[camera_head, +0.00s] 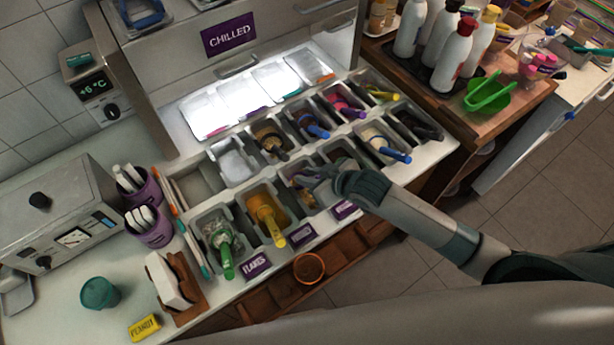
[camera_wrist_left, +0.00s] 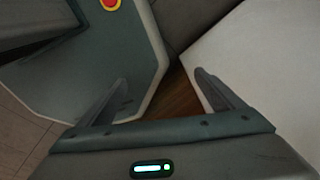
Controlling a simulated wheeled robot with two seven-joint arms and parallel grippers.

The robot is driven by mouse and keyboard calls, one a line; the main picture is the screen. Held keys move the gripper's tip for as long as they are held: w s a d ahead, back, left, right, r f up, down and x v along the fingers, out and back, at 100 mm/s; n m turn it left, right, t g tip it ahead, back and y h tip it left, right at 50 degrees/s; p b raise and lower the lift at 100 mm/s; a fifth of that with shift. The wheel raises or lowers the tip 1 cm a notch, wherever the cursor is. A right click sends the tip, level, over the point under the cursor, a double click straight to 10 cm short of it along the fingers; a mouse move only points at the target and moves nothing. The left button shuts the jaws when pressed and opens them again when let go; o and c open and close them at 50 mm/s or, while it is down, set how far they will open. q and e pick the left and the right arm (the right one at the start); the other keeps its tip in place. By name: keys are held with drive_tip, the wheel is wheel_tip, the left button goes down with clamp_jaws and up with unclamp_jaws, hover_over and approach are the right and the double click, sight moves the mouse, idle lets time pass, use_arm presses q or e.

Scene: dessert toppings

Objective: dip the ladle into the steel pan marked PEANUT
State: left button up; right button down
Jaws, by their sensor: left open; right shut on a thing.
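My right gripper (camera_head: 322,178) is low over the front row of steel pans in the head view. It is shut on what seems to be the ladle, which is mostly hidden by the fingers. Below the fingers is a front-row pan (camera_head: 300,197), to the right of the yellow-filled pan; how deep the ladle sits cannot be told. A yellow tag (camera_head: 145,327) reading PEANUT lies on the counter at lower left. The purple label by the pan under the gripper is too small to read. My left gripper (camera_wrist_left: 160,95) is open and empty in the left wrist view.
Neighbouring pans hold coloured-handled utensils, including a yellow one (camera_head: 265,212) and a green one (camera_head: 226,258). A purple FLAKES label (camera_head: 256,265) is at the front edge.

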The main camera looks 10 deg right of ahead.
drive_tip(key=shift+s+d+f+t+y+b, duration=0.3)
drive_tip(key=shift+s+f+t+y+b, duration=0.3)
drive_tip(key=shift+b, duration=1.1)
drive_tip(key=shift+d+t+b, duration=0.1)
drive_tip(key=shift+t+b, duration=0.4)
drive_tip(key=shift+b, duration=0.05)
drive_tip(key=shift+r, duration=0.3)
drive_tip(key=shift+t+y, duration=0.4)
drive_tip(key=shift+t, duration=0.1)
drive_tip(key=shift+s+d+r+p, duration=0.1)
drive_tip(key=shift+s+r+p, duration=0.05)
drive_tip(key=shift+r+p, duration=1.35)
drive_tip(key=shift+s+d+r+p, duration=0.1)
drive_tip(key=shift+r+p, duration=0.85)
drive_tip(key=shift+r, duration=0.95)
drive_tip(key=shift+r+p, duration=1.65)
drive_tip(key=shift+p, duration=0.2)
drive_tip(key=shift+a+r, duration=0.1)
drive_tip(key=shift+a, duration=0.1)
